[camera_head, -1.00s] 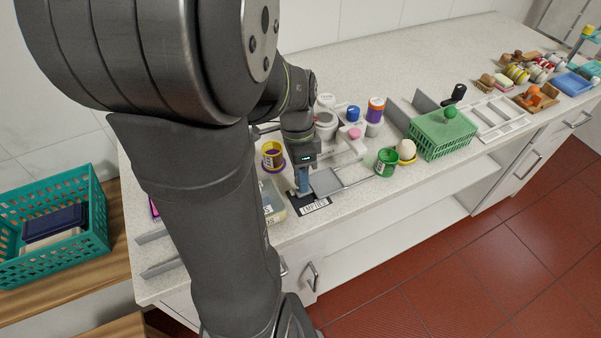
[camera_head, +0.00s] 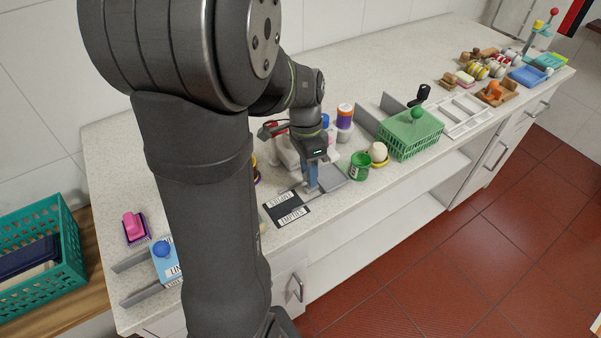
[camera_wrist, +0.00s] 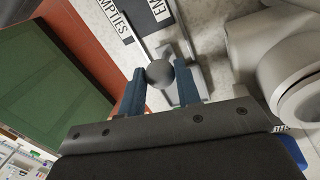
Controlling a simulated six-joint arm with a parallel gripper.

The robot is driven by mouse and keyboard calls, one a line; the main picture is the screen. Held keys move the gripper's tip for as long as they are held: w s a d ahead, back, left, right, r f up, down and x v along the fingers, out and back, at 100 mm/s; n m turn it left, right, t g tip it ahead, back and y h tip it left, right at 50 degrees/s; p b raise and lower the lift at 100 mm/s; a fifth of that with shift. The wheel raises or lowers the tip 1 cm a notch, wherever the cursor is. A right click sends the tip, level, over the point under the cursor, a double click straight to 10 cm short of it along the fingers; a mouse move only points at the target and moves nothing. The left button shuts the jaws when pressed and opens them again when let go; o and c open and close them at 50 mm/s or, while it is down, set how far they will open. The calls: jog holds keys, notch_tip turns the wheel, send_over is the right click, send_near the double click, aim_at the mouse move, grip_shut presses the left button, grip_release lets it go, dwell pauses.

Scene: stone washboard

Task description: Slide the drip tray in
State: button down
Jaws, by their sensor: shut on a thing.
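The drip tray (camera_head: 334,178) is a flat grey tray on the counter, just right of my gripper in the head view. My gripper (camera_head: 312,187) points down, with its two blue fingers shut on a round grey knob (camera_wrist: 160,73) in the wrist view. The knob appears to belong to the tray. Part of the tray is hidden behind the fingers. Thin pale rails (camera_wrist: 186,40) run beside the knob. A black plate with white labels (camera_head: 287,209), one reading EMPTIES, lies left of my gripper.
A pale machine (camera_head: 285,150) stands behind my gripper, close to it in the wrist view. A green tin (camera_head: 360,166) and an egg-like object on a yellow holder (camera_head: 379,152) stand to the right. A green basket (camera_head: 411,134) is farther right. The counter's front edge is near.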

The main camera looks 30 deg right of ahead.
jog(key=shift+d, duration=0.25)
jog(key=c, duration=1.1)
grip_release()
jog(key=shift+d, duration=0.1)
jog(key=shift+c, duration=0.2)
jog(key=shift+o, duration=0.4)
jog(key=shift+r, duration=0.1)
jog(key=w+r, duration=0.3)
jog(key=r, duration=1.4)
jog(key=shift+d, duration=0.2)
jog(key=shift+w, duration=0.1)
jog(key=s+f, duration=0.1)
jog(key=f, duration=0.4)
jog(key=s+f, duration=0.1)
jog(key=f, duration=0.5)
jog(key=s+f, duration=0.1)
jog(key=f, duration=0.5)
jog(key=shift+s+a+f, duration=0.15)
jog(key=shift+a, duration=0.25)
